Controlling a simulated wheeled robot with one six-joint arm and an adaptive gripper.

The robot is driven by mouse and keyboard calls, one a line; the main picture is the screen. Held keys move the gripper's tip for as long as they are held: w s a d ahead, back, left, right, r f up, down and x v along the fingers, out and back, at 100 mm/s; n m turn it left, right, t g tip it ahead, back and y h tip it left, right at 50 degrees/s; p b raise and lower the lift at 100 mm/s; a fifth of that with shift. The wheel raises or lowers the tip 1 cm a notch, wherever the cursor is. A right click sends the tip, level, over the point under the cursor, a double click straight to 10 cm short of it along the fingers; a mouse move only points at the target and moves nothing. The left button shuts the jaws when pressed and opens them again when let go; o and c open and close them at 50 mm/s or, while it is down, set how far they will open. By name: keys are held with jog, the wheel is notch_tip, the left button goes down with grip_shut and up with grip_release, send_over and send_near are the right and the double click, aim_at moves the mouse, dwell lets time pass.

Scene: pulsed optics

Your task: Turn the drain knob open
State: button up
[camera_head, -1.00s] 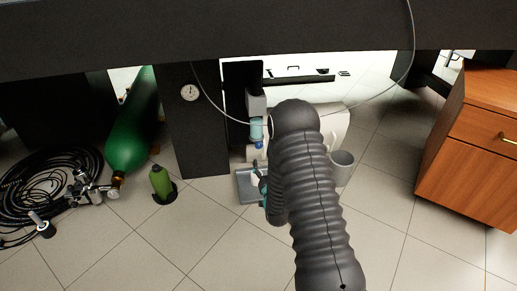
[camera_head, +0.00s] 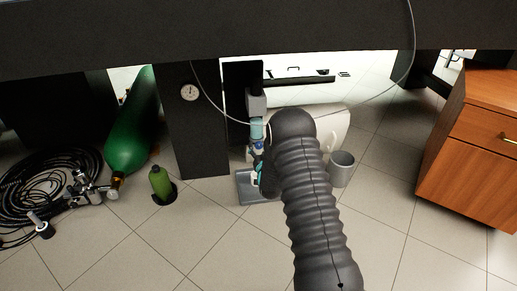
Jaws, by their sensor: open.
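A filter unit hangs on the dark panel under the table, with a grey head (camera_head: 256,103) and a pale teal bowl (camera_head: 257,129). A small blue part, apparently the drain knob (camera_head: 258,146), shows at the bottom of the bowl. My gripper (camera_head: 258,158) is just below the knob, mostly hidden by my own ribbed arm. It is open. Whether its fingers are around the knob or only beneath it, I cannot tell.
A grey tray (camera_head: 247,190) lies on the floor below the unit. A grey cup (camera_head: 342,169) and a white rounded object (camera_head: 335,120) stand right of it. A green bottle (camera_head: 160,181) and green cylinder (camera_head: 131,130) are left. The black tabletop (camera_head: 300,30) is overhead.

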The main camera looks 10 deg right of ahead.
grip_shut()
jog(key=shift+n, duration=0.3)
jog(key=n, duration=0.3)
jog(key=shift+n, duration=0.3)
jog(key=n, duration=0.9)
jog(key=shift+r+n, duration=0.1)
jog(key=shift+n, duration=2.2)
